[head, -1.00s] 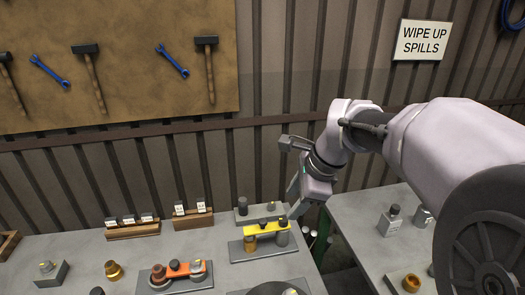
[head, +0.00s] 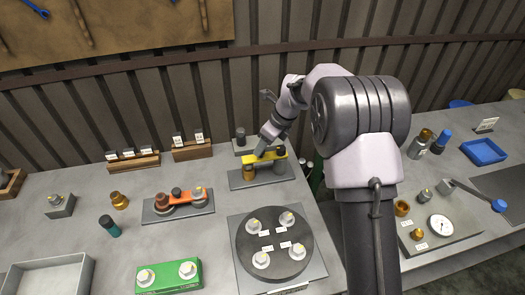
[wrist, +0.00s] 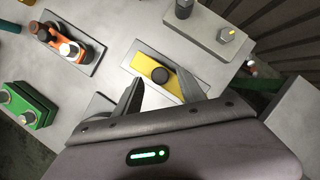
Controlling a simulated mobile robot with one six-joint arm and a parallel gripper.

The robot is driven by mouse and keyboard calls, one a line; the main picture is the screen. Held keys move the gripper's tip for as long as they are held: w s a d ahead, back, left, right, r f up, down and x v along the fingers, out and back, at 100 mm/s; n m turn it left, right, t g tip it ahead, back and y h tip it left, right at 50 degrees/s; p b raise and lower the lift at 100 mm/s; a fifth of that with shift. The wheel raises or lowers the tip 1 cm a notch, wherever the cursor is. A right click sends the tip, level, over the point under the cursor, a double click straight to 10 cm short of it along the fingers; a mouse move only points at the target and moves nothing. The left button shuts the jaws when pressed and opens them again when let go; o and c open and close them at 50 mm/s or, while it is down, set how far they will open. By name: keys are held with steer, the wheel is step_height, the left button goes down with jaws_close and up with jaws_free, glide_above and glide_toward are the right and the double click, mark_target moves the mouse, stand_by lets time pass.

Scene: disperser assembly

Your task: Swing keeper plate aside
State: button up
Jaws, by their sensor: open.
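A yellow keeper plate (head: 275,156) lies across a brass post (head: 248,172) and a grey post on a flat grey base (head: 240,184). In the wrist view the yellow plate (wrist: 184,88) has a dark round knob (wrist: 159,75) on it. My gripper (head: 262,150) is at the yellow plate from above. In the wrist view my gripper (wrist: 162,92) is open, its two fingers on either side of the plate, with nothing held. I cannot tell whether a finger touches the plate. The posts are mostly hidden in the wrist view.
An orange plate (head: 184,197) with posts stands to the left. A grey block (head: 246,144) with pegs is just behind. A round dark turntable (head: 241,241) with several capped parts is in front. A green block (head: 172,280) stands at the front left. The wall is close behind.

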steer(key=shift+x, duration=1)
jaws_close()
stand_by(0.7)
